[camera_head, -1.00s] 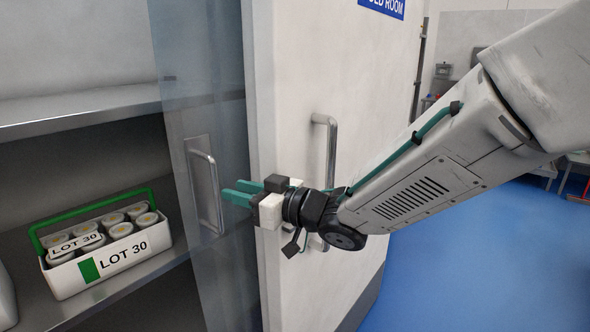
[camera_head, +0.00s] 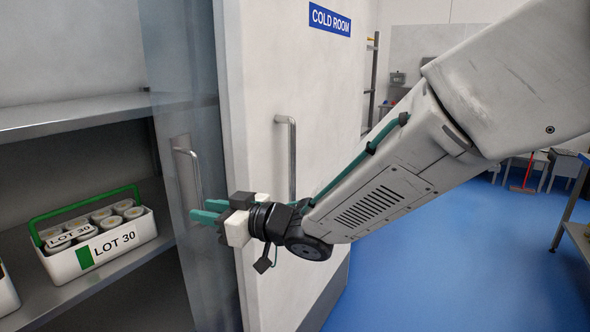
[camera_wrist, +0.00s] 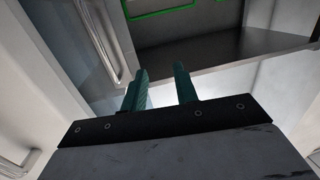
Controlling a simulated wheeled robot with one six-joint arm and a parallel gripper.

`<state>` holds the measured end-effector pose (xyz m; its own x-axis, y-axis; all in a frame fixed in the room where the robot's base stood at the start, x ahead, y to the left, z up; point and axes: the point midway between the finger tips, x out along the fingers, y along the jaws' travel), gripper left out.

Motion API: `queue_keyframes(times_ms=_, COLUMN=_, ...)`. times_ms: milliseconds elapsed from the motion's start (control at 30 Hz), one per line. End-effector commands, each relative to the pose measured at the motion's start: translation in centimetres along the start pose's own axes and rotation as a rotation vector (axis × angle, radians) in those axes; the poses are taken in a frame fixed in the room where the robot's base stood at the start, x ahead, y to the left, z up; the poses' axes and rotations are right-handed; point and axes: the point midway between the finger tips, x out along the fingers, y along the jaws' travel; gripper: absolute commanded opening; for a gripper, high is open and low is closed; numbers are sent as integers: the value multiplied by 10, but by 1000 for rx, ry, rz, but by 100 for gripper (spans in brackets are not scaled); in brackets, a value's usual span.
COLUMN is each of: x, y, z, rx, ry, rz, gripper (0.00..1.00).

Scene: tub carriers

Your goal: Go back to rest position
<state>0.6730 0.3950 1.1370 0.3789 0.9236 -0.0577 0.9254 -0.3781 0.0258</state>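My gripper (camera_head: 206,212) has two green fingers and is in front of the glass-like door panel, near its vertical handle (camera_head: 190,180). In the wrist view my gripper (camera_wrist: 160,85) shows its two fingers apart with nothing between them. Whether a finger touches the door handle cannot be told from the head view; in the wrist view the handle (camera_wrist: 100,45) stands to the left of the fingers, apart from them. The arm reaches in from the upper right.
A white carrier marked LOT 30 (camera_head: 140,232), with a green handle and several lidded tubs, stands on a metal shelf (camera_head: 45,290) at left. The cold room door (camera_head: 262,90) with its own handle (camera_head: 292,160) stands behind the gripper. Blue floor (camera_head: 440,270) is open at right.

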Motion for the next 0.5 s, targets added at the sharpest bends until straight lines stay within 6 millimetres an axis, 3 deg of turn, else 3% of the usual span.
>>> queue_keyframes(times_ms=267, x=-4, y=16, z=35, rx=-15, ry=-157, rz=101, gripper=29)
queue_keyframes(times_ms=500, x=-36, y=44, z=74, rx=-15, ry=-388, rz=263, gripper=29)
